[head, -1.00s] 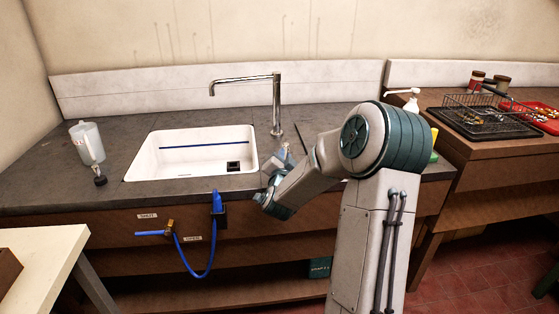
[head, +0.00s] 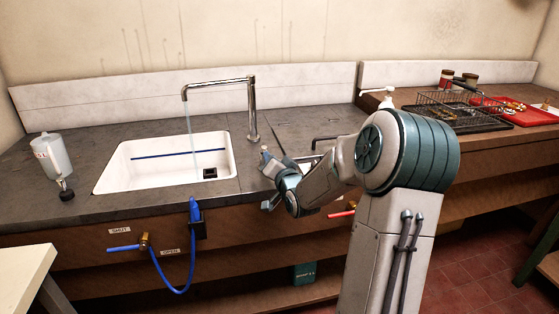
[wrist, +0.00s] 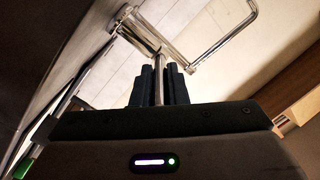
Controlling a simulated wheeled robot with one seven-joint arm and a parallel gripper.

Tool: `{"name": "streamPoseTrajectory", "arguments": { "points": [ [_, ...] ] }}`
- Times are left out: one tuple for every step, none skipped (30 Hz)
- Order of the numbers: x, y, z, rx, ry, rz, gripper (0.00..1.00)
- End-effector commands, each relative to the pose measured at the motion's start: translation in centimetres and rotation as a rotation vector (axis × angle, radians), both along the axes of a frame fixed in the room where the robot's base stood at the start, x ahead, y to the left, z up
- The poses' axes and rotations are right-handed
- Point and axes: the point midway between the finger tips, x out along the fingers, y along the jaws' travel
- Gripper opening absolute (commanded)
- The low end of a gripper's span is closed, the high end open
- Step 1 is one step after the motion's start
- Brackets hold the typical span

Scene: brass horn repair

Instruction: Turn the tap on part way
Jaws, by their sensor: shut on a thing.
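The tall chrome tap (head: 252,108) stands at the right rear of the white sink (head: 113,177). A thin stream of water (head: 189,125) falls from its spout into the basin. My gripper (head: 267,162) is just in front of the tap's foot, over the worktop. In the wrist view, the two dark fingers of my gripper (wrist: 158,72) are shut on the thin metal tap lever (wrist: 158,63). The chrome tap (wrist: 232,33) rises beyond them. In the head view the gripper and forearm hide most of the lever.
A clear bottle (head: 52,158) stands left of the sink. A blue-handled valve (head: 124,248) with a blue hose (head: 165,280) is on the cabinet front, between SHUT and OPEN labels. A red handle (head: 342,213) shows beside my arm. A wire basket (head: 455,108) stands at right.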

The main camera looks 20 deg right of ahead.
Motion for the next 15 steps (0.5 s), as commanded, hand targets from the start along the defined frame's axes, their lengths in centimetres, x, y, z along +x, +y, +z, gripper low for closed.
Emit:
{"name": "streamPoseTrajectory", "arguments": {
  "points": [
    [0.07,0.05,0.22,-0.001,-0.004,0.002,0.0],
    [0.07,0.06,0.22,-0.001,-0.004,0.002,0.0],
    [0.06,0.05,0.21,-0.001,-0.003,0.001,0.0],
    [0.06,0.05,0.21,-0.001,-0.003,0.001,0.0],
    [0.06,0.05,0.21,-0.001,-0.003,0.001,0.0],
    [0.05,0.05,0.19,-0.001,-0.003,0.001,0.0],
    [0.05,0.04,0.2,-0.001,-0.003,0.001,0.0],
    [0.05,0.04,0.2,-0.001,-0.003,0.001,0.19],
    [0.04,0.02,0.18,-0.001,-0.003,0.0,0.3],
    [0.04,0.01,0.17,-0.001,-0.003,0.0,0.35],
    [0.03,-0.01,0.15,-0.001,-0.002,-0.001,0.35],
    [0.01,-0.04,0.12,-0.001,-0.002,-0.001,0.35],
    [0.0,-0.07,0.11,0.0,-0.002,-0.001,0.35],
    [-0.01,-0.1,0.08,0.0,-0.001,-0.002,0.35],
    [-0.03,-0.12,0.06,0.0,-0.001,-0.002,0.35]
  ]
}}
